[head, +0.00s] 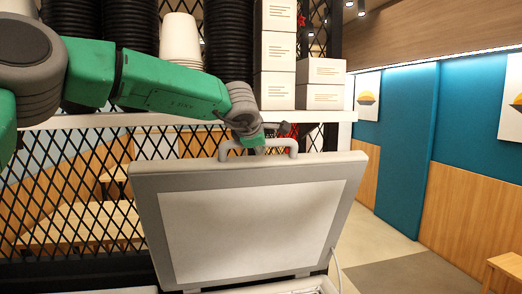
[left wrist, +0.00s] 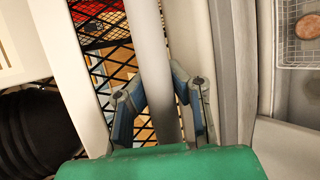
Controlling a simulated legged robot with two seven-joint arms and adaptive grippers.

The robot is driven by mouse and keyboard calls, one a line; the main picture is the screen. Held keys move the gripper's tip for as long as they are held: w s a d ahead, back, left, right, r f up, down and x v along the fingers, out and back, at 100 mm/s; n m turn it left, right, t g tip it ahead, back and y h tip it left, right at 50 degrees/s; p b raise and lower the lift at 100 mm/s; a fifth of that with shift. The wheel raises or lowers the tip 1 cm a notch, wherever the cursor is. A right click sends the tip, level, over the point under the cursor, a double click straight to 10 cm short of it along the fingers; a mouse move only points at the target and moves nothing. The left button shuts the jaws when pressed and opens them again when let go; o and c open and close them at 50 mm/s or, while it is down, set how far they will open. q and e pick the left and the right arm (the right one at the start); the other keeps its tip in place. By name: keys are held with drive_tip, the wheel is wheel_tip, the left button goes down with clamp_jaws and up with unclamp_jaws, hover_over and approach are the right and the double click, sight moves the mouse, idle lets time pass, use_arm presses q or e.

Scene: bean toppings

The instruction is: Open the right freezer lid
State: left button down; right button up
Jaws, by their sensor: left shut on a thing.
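The freezer lid (head: 250,232), grey-framed with a pale inner panel, stands raised and tilted back in the head view. Its grey bar handle (head: 290,143) runs along the top edge. My left gripper (head: 262,148) is at the handle, with the arm reaching in from the left. In the left wrist view, the fingers of my left gripper (left wrist: 160,95) lie on either side of the grey handle bar (left wrist: 150,50), shut on it. The freezer opening shows only as a thin strip at the bottom of the head view. My right gripper is not in view.
A white shelf (head: 310,116) behind the lid holds stacked white boxes (head: 277,50), black cup stacks (head: 230,40) and white cups (head: 180,40). A black lattice (head: 70,180) stands behind. A wire basket (left wrist: 300,40) with a brown round item shows at the wrist view's right.

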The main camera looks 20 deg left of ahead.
use_arm(q)
drive_tip(key=shift+d+r, duration=0.1)
drive_tip(key=shift+r, duration=0.3)
drive_tip(key=c, duration=1.5)
unclamp_jaws()
drive_tip(key=shift+o, duration=0.7)
drive_tip(key=shift+s+d+r, duration=0.1)
drive_tip(key=shift+s+d, duration=0.05)
drive_tip(key=shift+s, duration=0.25)
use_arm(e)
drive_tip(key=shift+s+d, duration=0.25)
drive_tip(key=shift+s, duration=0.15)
use_arm(q)
drive_tip(key=shift+w+f, duration=0.1)
drive_tip(key=shift+f, duration=0.4)
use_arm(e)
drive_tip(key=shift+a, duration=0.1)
use_arm(q)
drive_tip(key=v, duration=1.1)
drive_tip(key=shift+s+r, duration=0.25)
drive_tip(key=shift+r, duration=0.05)
drive_tip(key=shift+s+r, duration=0.1)
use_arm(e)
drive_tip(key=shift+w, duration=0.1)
